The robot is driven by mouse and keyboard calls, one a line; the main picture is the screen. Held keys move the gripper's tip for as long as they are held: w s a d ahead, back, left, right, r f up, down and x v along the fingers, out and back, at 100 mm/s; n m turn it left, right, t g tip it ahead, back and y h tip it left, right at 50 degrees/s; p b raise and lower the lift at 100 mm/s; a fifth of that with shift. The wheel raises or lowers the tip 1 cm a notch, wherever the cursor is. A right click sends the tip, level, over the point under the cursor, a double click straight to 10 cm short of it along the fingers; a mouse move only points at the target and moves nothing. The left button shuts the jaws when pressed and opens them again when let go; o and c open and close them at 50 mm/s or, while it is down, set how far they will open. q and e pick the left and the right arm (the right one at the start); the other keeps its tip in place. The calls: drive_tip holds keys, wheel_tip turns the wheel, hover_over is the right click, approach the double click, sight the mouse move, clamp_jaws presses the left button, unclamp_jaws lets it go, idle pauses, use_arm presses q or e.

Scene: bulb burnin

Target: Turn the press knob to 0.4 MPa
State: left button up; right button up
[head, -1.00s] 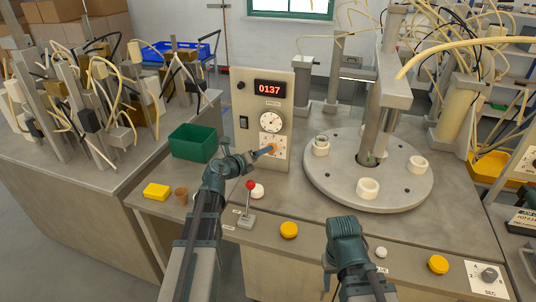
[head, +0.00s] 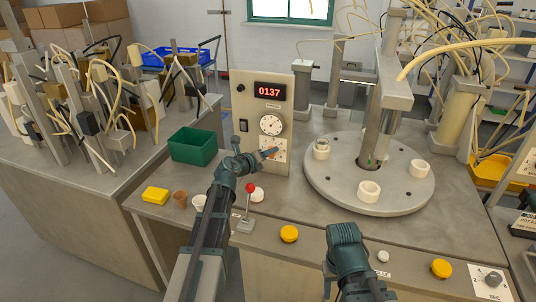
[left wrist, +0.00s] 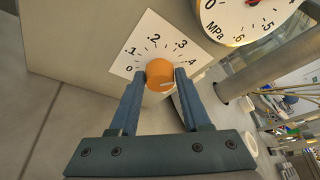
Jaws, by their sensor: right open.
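The orange press knob (left wrist: 160,75) sits on a white dial card (left wrist: 146,25) marked from 0 upward, with .4 at the right. Its white pointer mark faces right, roughly toward .4; the exact reading is hard to tell. My left gripper (left wrist: 160,78) has one blue finger on each side of the knob, close against it, and appears shut on it. In the head view my left gripper (head: 268,154) reaches the dial card on the press panel (head: 281,105), partly covering the knob. My right gripper (head: 331,272) hangs low at the front, mostly hidden, empty as far as seen.
A red-tipped lever (head: 250,188) stands near my left arm. A green bin (head: 192,146) is left of the panel, a round turntable (head: 325,190) right.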

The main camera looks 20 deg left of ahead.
use_arm(q)
clamp_jaws()
drive_tip(key=shift+m+y+p, duration=0.4)
drive_tip(key=shift+m+y, duration=0.1)
drive_tip(key=shift+m, duration=0.1)
drive_tip(key=o, duration=0.7)
unclamp_jaws()
